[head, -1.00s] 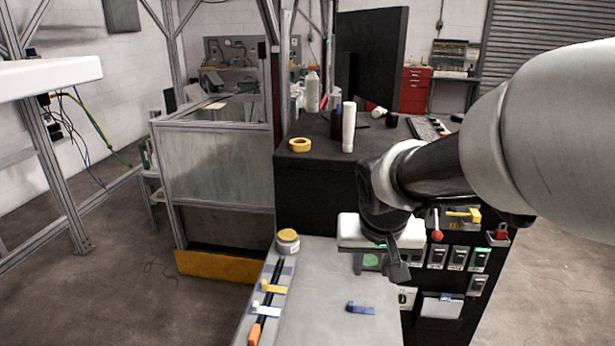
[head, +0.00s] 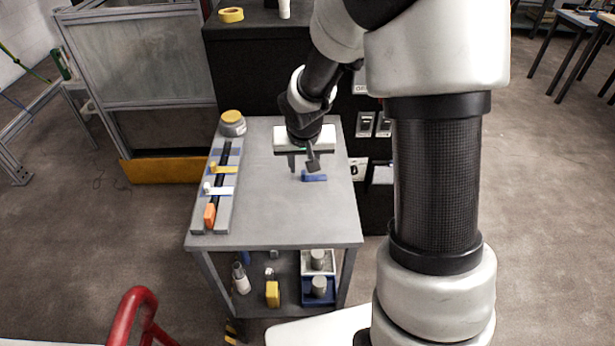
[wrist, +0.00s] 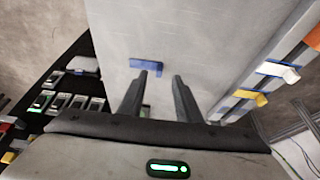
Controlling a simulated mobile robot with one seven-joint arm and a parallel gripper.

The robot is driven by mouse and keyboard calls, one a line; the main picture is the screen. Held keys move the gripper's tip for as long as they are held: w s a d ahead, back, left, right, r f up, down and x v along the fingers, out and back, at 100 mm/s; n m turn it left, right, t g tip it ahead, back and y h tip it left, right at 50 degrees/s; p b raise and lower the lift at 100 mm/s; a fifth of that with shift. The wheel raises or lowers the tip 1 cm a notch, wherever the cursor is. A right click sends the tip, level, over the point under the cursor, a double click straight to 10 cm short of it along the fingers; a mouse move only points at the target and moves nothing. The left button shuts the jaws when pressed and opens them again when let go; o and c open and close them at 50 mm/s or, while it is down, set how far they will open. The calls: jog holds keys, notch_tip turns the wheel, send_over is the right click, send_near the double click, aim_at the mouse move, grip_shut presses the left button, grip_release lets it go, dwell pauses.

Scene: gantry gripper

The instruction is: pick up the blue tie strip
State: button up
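The blue tie strip (head: 314,177) lies on the grey cart top (head: 270,215), right of the middle. It also shows in the wrist view (wrist: 146,65), just beyond my left fingertip, as a short flat bar with a small bent end. My gripper (head: 303,168) is above the cart top, close to the strip. Its two fingers are apart in the wrist view (wrist: 160,76), with nothing between them. The strip looks clear of the fingers; the exact height of the fingertips above it cannot be told.
A rail (head: 222,190) with yellow, white and orange pieces runs along the cart's left side. A jar (head: 232,123) with a yellow lid stands at its far end. A black cabinet (head: 240,70) stands behind the cart. The cart's front middle is bare.

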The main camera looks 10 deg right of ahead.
aim_at(303, 173)
jog(key=shift+w+b+x, duration=0.2)
jog(key=shift+x, duration=1.3)
jog(key=shift+w+b+x, duration=0.2)
jog(key=shift+x, duration=1.3)
jog(key=shift+d+r, duration=0.1)
jog(key=shift+r, duration=0.05)
grip_shut()
